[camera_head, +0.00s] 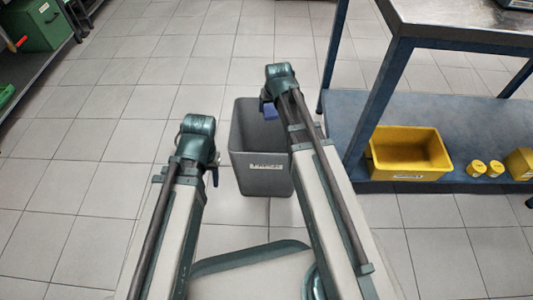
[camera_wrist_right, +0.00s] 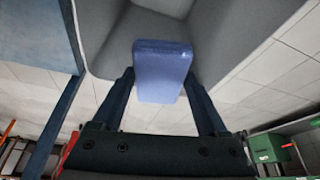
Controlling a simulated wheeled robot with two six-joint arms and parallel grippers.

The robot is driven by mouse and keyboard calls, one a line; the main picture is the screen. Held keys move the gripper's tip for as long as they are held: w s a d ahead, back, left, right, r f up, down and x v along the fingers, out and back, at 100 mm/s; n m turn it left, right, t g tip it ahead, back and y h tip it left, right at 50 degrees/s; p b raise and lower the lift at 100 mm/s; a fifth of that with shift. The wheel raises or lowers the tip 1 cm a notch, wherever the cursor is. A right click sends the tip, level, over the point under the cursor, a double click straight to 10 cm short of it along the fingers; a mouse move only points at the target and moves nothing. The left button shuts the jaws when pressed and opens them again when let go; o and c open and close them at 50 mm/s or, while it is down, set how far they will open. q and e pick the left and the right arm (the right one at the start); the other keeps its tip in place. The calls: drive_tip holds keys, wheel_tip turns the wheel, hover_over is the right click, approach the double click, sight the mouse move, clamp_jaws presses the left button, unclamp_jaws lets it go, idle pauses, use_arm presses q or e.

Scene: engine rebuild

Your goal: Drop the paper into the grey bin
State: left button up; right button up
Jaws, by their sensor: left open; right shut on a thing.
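The grey bin (camera_head: 262,183) stands on the floor in the middle of the head view, with a pale label on its front. My right gripper (camera_head: 268,108) is over the bin's opening in that view, mostly hidden behind its own wrist. It is shut on a blue piece, which I take to be the paper (camera_head: 270,111). In the right wrist view the paper (camera_wrist_right: 162,70) sits between the two dark fingers, with the bin's grey walls (camera_wrist_right: 228,40) behind it. My left gripper (camera_head: 214,177) is open and empty, left of the bin, its fingers mostly hidden.
A blue workbench (camera_head: 450,38) with a metal top stands at the right. Its lower shelf holds a yellow bin (camera_head: 408,152) and small yellow containers (camera_head: 478,169). A green box (camera_head: 41,24) is on a shelf at the far left. The tiled floor left of the bin is clear.

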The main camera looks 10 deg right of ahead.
drive_tip(key=shift+f+b, duration=2.45)
drive_tip(key=shift+f, duration=0.3)
drive_tip(key=shift+r, duration=0.1)
drive_tip(key=o, duration=1.1)
drive_tip(key=p+v, duration=1.3)
drive_tip(key=v, duration=0.1)
drive_tip(key=shift+w, duration=0.1)
